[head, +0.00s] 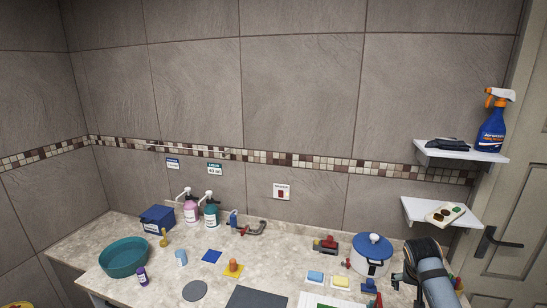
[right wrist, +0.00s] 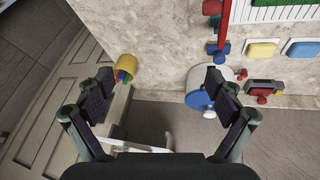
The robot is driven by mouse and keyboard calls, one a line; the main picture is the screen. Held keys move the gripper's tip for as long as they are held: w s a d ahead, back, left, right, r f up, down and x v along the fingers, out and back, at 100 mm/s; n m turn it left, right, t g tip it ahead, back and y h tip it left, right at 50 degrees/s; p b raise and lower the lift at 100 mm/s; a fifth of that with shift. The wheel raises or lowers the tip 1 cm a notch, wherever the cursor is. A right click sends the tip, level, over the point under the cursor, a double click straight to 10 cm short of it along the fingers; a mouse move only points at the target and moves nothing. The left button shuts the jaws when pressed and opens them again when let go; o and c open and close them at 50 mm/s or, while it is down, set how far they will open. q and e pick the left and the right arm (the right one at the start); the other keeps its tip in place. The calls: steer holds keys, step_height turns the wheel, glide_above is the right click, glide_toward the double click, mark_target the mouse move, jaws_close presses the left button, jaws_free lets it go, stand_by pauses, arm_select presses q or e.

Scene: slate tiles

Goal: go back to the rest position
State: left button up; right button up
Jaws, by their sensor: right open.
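My right gripper (right wrist: 160,78) is open and empty in the right wrist view, with its two fingers spread wide. It hangs over the counter's right end, with the white pot's blue lid (right wrist: 197,98) partly behind its right finger. In the head view my right arm comes up at the lower right, just right of the white pot (head: 368,267). My left gripper and left arm are not in the head view.
The counter (head: 130,228) holds a teal basin (head: 124,257), pump bottles, a blue box (head: 157,219) and small coloured items. A yellow cup (right wrist: 128,64) stands near my gripper's left finger. Two wall shelves (head: 460,152) and a door (head: 508,210) are at the right.

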steer(key=s+a+f+n, duration=0.3)
steer(key=s+a+f, duration=0.4)
steer(key=s+a, duration=0.1)
steer(key=s+a+n+y, duration=0.2)
steer(key=s+a, duration=0.3)
steer(key=s, duration=0.4)
steer(key=s+a+n+y, duration=0.1)
steer(key=s+a+n, duration=0.1)
steer(key=s+a, duration=0.5)
steer(key=s+d+f+b, duration=0.1)
steer(key=d+f+b, duration=0.15)
steer(key=f, duration=1.35)
steer(key=s+d+f+b, duration=0.2)
steer(key=f+b, duration=0.2)
steer(key=f, duration=1.1)
arm_select(q)
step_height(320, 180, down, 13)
steer(key=b, duration=0.6)
steer(key=shift+b, duration=0.3)
arm_select(e)
steer(key=s+f+g, duration=0.1)
steer(key=s+f, duration=0.8)
steer(key=f, duration=0.3)
steer(key=s+d+f, duration=0.1)
steer(key=s+f, duration=0.9)
steer(key=f, duration=0.3)
steer(key=shift+d+f+m+g, duration=0.2)
steer(key=shift+f+m+g, duration=0.1)
steer(key=shift+g, duration=0.1)
steer(key=shift+s, duration=0.1)
